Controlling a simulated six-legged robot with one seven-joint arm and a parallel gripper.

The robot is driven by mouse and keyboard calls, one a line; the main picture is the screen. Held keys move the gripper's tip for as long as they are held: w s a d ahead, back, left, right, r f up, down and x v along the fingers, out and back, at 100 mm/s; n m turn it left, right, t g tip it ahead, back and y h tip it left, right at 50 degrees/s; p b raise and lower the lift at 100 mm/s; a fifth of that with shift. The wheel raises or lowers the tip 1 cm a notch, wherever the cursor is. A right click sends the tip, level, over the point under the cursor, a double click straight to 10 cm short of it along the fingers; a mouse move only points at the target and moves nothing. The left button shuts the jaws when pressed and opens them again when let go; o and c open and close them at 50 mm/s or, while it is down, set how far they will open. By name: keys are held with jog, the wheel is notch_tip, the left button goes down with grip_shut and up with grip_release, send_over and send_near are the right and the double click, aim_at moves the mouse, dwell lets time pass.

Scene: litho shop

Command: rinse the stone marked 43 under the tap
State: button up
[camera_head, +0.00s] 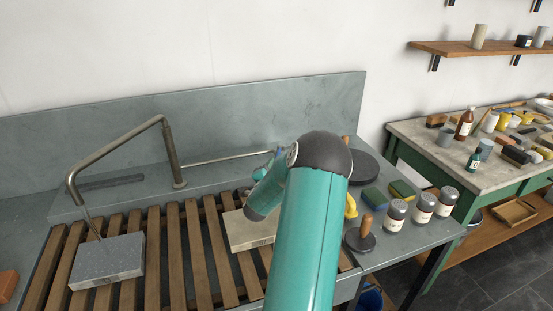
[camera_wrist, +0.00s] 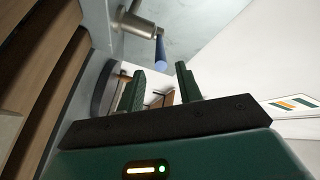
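A grey stone slab (camera_head: 108,258) lies on the wooden slats at the left, below the end of the tap spout (camera_head: 125,147). A cream slab (camera_head: 240,232) lies on the slats further right, partly hidden by my arm. Marks on their front edges are too small to read. No water is visible at the spout. A thin pipe runs right from the tap post behind my arm. My gripper (camera_wrist: 160,90) is open and empty in the wrist view. A metal valve with a blue lever (camera_wrist: 160,48) is just beyond its fingertips, apart from them.
A grey backsplash (camera_head: 230,122) stands behind the slatted rack (camera_head: 188,248). Right of my arm are several grey-lidded jars (camera_head: 422,208), sponges (camera_head: 402,190) and a wooden-handled tool (camera_head: 361,236). A cluttered green bench (camera_head: 455,172) stands further right.

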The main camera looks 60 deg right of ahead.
aim_at(281, 150)
jog(key=x, duration=0.7)
jog(key=shift+w+d, duration=0.1)
grip_shut()
